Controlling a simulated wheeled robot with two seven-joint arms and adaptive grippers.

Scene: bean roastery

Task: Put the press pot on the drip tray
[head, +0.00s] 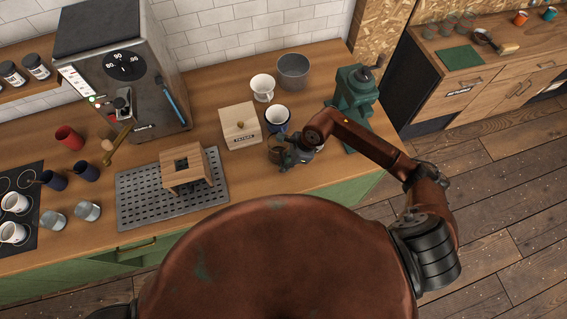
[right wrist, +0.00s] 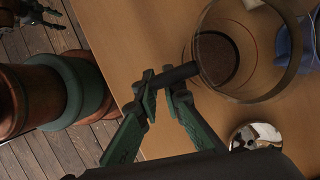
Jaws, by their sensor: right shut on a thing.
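The press pot (head: 276,154) is a small glass vessel with dark brown contents, near the counter's front edge in the head view. In the right wrist view its clear glass body (right wrist: 262,82) and dark handle (right wrist: 178,75) show large. My right gripper (right wrist: 163,88) is shut on the handle; in the head view it (head: 288,157) is at the pot's right side. I cannot tell whether the pot touches the counter. The drip tray (head: 133,212) is a grey perforated plate to the left, with a wooden stand (head: 187,169) on it. My left gripper does not show clearly.
Glass cups (head: 87,210) stand left of the tray. The tray's left and front parts are bare.

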